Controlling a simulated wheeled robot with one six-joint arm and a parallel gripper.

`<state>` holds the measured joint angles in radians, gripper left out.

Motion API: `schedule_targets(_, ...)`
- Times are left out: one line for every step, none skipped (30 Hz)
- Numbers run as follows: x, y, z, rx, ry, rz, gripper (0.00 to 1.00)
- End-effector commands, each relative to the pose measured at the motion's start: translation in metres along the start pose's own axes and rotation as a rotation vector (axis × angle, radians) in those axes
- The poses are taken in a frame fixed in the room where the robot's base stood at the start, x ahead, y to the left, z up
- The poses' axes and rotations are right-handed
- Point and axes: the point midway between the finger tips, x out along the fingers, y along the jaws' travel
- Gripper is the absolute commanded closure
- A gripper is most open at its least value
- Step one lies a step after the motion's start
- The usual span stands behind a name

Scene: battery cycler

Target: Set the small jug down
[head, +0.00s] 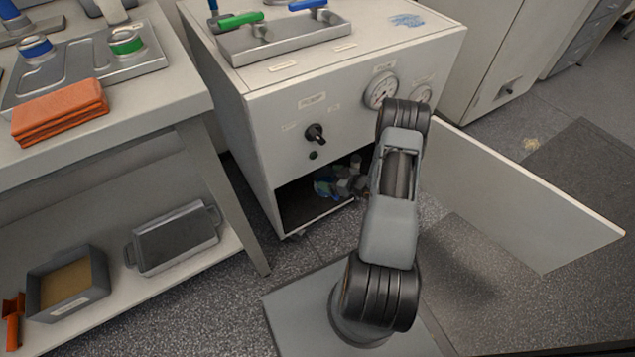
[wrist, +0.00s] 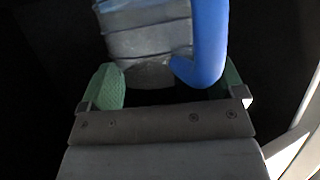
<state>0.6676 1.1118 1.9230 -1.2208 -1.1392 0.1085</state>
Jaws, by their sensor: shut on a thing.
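The small jug (wrist: 150,42) fills the top middle of the wrist view. It has a ribbed grey metal body and a thick blue handle (wrist: 209,45) on its right side. My gripper (wrist: 170,84) has green finger pads on either side of the jug and is shut on it. In the head view my gripper (head: 350,182) is small and partly hidden by my arm, at the low open compartment of the white cabinet. A blue patch beside it there may be the jug's handle. The jug's base and what lies under it cannot be made out.
The white cabinet (head: 262,125) has a dark open compartment (head: 298,203) at its bottom. Its door (head: 520,190) stands swung out to the right. A bench (head: 165,100) with a lower shelf stands at the left. Speckled floor lies in front.

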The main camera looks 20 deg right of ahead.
Motion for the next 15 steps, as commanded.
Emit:
schedule_targets(0.017,0.002,0.005,-0.005,0.002,-0.003,0.58)
schedule_targets(0.025,0.004,0.006,-0.005,0.002,-0.003,0.58)
schedule_targets(0.035,0.005,0.006,-0.005,0.002,-0.003,0.58)
schedule_targets(0.041,0.007,0.010,-0.002,0.001,-0.001,0.58)
schedule_targets(0.046,0.007,0.014,0.000,0.001,-0.001,0.58)
schedule_targets(0.053,0.009,0.018,-0.001,0.001,-0.001,0.58)
schedule_targets(0.058,0.009,0.020,0.000,0.001,0.000,0.58)
schedule_targets(0.062,0.011,0.023,0.000,0.001,0.001,0.58)
schedule_targets(0.068,0.012,0.025,0.000,0.001,0.002,0.58)
schedule_targets(0.071,0.013,0.026,0.000,0.001,0.002,0.58)
schedule_targets(0.074,0.013,0.028,0.000,0.001,0.002,0.58)
schedule_targets(0.078,0.014,0.029,0.001,0.001,0.002,0.58)
schedule_targets(0.080,0.014,0.031,0.001,0.001,0.002,0.58)
schedule_targets(0.082,0.015,0.031,0.001,0.001,0.003,0.58)
schedule_targets(0.083,0.015,0.032,0.000,0.001,0.003,0.58)
